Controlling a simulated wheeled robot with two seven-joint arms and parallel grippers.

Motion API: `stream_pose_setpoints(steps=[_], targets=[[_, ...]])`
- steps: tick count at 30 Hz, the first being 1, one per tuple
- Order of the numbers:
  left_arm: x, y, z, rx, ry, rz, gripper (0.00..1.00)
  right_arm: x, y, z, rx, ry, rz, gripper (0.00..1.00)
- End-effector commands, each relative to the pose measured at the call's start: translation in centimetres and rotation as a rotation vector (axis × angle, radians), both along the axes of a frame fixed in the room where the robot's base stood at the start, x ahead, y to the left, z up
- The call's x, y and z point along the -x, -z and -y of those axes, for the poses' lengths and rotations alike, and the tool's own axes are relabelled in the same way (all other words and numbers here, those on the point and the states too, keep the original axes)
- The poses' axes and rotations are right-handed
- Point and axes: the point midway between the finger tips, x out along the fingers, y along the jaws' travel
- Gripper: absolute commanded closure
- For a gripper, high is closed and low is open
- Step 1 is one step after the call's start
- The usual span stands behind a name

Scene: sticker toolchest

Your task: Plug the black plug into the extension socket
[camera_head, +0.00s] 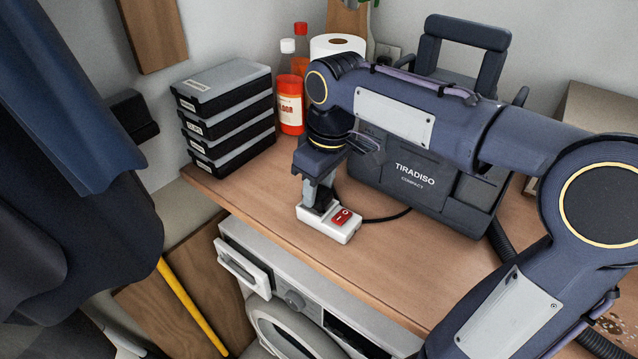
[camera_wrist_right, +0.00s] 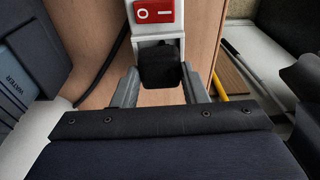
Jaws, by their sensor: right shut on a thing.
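The white extension socket (camera_head: 330,224) with a red switch lies near the front edge of the wooden worktop. Its red switch (camera_wrist_right: 154,10) also shows at the top of the right wrist view. The black plug (camera_wrist_right: 160,68) sits between the fingers of my right gripper (camera_wrist_right: 161,88), right at the near end of the socket. My right gripper (camera_head: 318,196) is shut on the plug and points down at the socket. The plug appears to touch the socket's end; I cannot tell how deep it is seated. My left gripper is not in view.
A dark TIRADISO case (camera_head: 416,178) stands behind the socket. Stacked black boxes (camera_head: 226,112), red bottles (camera_head: 290,105) and a paper roll (camera_head: 338,44) are at the back left. A washing machine (camera_head: 290,300) is below the worktop (camera_head: 270,205). A black cable (camera_head: 385,217) runs from the socket.

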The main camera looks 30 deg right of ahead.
Motion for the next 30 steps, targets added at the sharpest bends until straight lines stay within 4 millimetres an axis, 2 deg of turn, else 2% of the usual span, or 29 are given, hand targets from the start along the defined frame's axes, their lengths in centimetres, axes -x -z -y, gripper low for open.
stream_pose_setpoints(steps=[19,20,24,26,30], targets=[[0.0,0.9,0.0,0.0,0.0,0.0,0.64,0.0,1.3,0.0,0.0,0.0,0.0,0.81],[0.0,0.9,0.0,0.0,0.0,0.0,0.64,0.0,1.2,0.0,0.0,0.0,0.0,0.59],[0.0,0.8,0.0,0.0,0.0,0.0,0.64,0.0,1.2,0.0,0.0,0.0,0.0,0.41],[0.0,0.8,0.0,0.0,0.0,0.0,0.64,0.0,1.2,0.0,0.0,0.0,0.0,0.35],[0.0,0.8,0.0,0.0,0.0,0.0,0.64,0.0,1.2,0.0,0.0,0.0,0.0,0.35]])
